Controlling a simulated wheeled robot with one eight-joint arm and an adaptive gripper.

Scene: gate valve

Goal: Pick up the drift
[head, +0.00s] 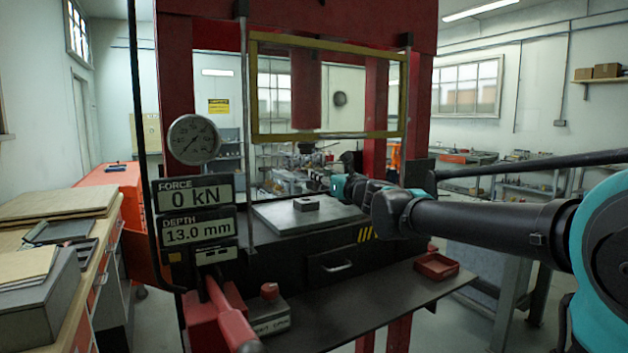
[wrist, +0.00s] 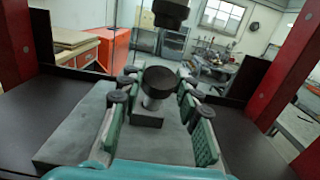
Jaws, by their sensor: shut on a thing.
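The drift (wrist: 160,82) shows in the wrist view as a dark round head on a short bright stem, upright between my fingers. My gripper (wrist: 157,74) has teal pads on both sides of it and is shut on it. A dark block (wrist: 147,118) lies below the stem; I cannot tell whether the stem touches it. In the head view my gripper (head: 337,186) is above the grey press plate (head: 285,221), to the right of the block (head: 306,203). I cannot make out the drift clearly there.
The red press frame (head: 179,90) stands around the plate. Its ram (head: 306,90) hangs above, and a yellow-framed guard (head: 328,137) is raised in front. A red tray (head: 436,266) sits on the front shelf. The displays (head: 193,208) read 0 kN and 13.0 mm.

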